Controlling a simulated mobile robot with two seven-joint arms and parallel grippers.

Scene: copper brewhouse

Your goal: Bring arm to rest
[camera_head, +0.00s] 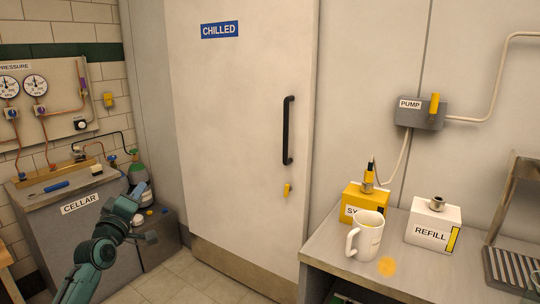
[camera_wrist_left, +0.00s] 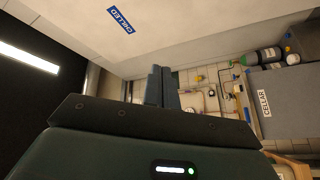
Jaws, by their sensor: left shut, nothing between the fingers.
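My left arm comes in from the lower left of the head view. My right gripper does not show.
A counter (camera_head: 335,250) at the right holds a white mug (camera_head: 368,238), a yellow box (camera_head: 352,203) and a white REFILL box (camera_head: 433,225). The CHILLED door (camera_head: 240,130) is closed. A green gas cylinder (camera_head: 138,171) stands behind my gripper. Floor before the door is clear.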

